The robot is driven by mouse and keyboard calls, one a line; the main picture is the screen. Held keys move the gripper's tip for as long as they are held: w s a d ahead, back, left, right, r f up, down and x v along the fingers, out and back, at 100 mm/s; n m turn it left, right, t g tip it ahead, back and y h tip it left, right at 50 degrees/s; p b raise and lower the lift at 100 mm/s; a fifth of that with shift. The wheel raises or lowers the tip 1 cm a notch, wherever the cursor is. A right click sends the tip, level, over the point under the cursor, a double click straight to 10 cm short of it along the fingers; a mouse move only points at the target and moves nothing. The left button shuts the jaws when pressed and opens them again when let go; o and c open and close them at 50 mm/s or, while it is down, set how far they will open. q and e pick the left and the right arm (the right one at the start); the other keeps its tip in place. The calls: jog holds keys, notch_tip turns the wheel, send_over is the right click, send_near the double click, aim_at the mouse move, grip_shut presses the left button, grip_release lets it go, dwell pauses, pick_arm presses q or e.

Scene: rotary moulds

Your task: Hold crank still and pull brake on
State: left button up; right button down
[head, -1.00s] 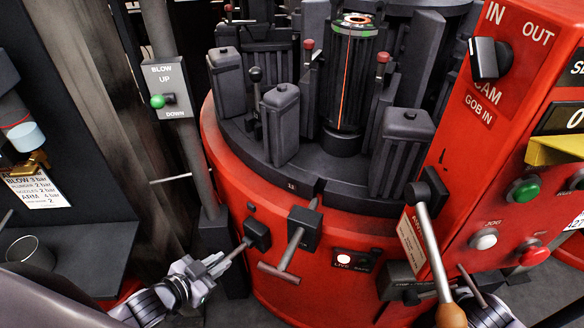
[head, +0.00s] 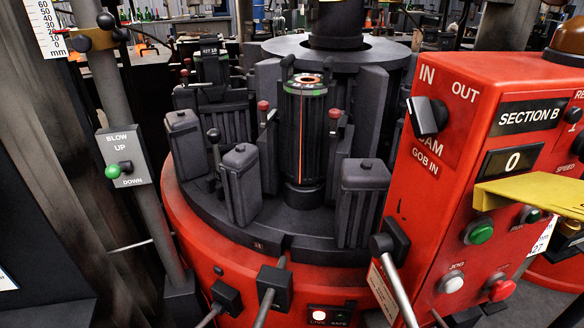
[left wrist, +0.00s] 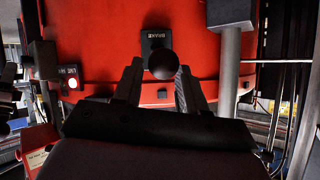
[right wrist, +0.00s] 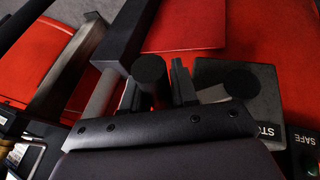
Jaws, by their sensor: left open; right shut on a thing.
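In the left wrist view a box marked BRAKE (left wrist: 154,40) on the red machine bears a lever ending in a black ball knob (left wrist: 159,65). My open left gripper (left wrist: 158,84) has its fingers either side of the knob, and I cannot tell whether they touch it. In the right wrist view my right gripper (right wrist: 155,92) is shut on a dark round-ended handle (right wrist: 150,69), apparently the crank's; its hold is partly hidden. The brake box also shows in the head view (head: 226,297), with its lever cut off below. Neither gripper shows there.
A lever with a dark hub (head: 395,243) is on the red control box (head: 480,100). Between brake and control box is another box with a rod (head: 274,282). A box lettered ST (right wrist: 245,92) is close beside my right gripper. A yellow plate (head: 525,195) juts from the control box.

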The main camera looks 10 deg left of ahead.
pick_arm(q)
jog(key=v, duration=0.7)
pick_arm(e)
jog(key=shift+s+f, duration=0.15)
pick_arm(q)
jog(key=shift+s+f, duration=0.1)
jog(key=shift+s, duration=0.05)
pick_arm(e)
jog(key=c, duration=0.8)
grip_release()
pick_arm(q)
jog(key=shift+r+p, duration=0.95)
pick_arm(e)
jog(key=v, duration=0.7)
